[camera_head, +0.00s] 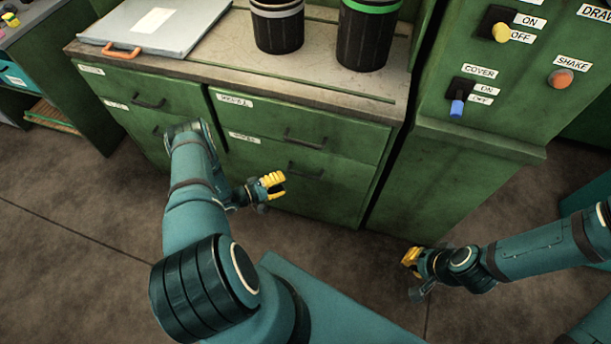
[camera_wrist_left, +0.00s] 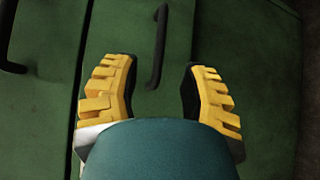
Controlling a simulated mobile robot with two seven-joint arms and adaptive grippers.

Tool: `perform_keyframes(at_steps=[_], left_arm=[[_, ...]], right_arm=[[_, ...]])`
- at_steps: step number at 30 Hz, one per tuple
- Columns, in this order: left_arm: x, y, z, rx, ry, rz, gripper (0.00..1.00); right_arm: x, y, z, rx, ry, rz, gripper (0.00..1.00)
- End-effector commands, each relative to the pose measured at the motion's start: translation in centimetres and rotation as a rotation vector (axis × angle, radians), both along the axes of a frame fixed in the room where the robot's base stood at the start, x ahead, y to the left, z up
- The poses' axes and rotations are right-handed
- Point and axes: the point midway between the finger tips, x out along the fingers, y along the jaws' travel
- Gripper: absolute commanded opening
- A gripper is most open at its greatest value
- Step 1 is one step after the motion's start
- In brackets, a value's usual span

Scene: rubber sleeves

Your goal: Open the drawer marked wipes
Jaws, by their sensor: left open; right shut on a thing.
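The green cabinet has two columns of drawers with dark bar handles. The right column has an upper drawer (camera_head: 350,138) and a lower drawer (camera_head: 335,188); their white labels are too small to read surely, so I cannot tell which says wipes. My left gripper (camera_head: 274,186) is open, in front of the right column's lower drawer. In the left wrist view its yellow fingers (camera_wrist_left: 158,90) are spread, with a drawer handle (camera_wrist_left: 159,45) ahead between them, apart from both. All visible drawers look shut. My right gripper (camera_head: 410,262) is low at the right; what it holds cannot be made out.
A grey flat case (camera_head: 160,28) with an orange handle and two dark canisters (camera_head: 277,30) (camera_head: 368,35) stand on the cabinet top. A green control panel (camera_head: 500,70) with switches stands at the right. The brown floor in front is clear apart from my arms.

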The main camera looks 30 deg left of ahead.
Motion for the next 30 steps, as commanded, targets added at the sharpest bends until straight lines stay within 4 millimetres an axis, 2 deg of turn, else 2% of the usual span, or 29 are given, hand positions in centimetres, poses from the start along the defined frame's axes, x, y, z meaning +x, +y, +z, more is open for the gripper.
perform_keyframes(at_steps=[6, 13, 18, 28, 30], left_arm=[[3.7, -2.4, -0.7, 0.001, -0.001, -0.005, 0.43], [6.5, -4.2, -1.2, 0.0, 0.002, -0.003, 0.43], [7.4, -4.7, -1.3, 0.0, 0.002, -0.003, 0.43], [7.6, -4.8, -1.3, 0.0, 0.002, -0.001, 0.43], [7.6, -4.8, -1.3, 0.0, 0.002, -0.001, 0.18]], right_arm=[[0.1, 0.0, -0.8, 0.0, -0.004, -0.001, 0.0], [0.3, -0.1, -1.3, -0.002, -0.006, -0.003, 0.0], [0.3, -0.1, -1.5, -0.002, -0.007, -0.003, 0.0], [0.3, -0.1, -1.5, -0.002, -0.007, -0.003, 0.0], [0.3, -0.1, -1.5, -0.002, -0.007, -0.003, 0.0]])
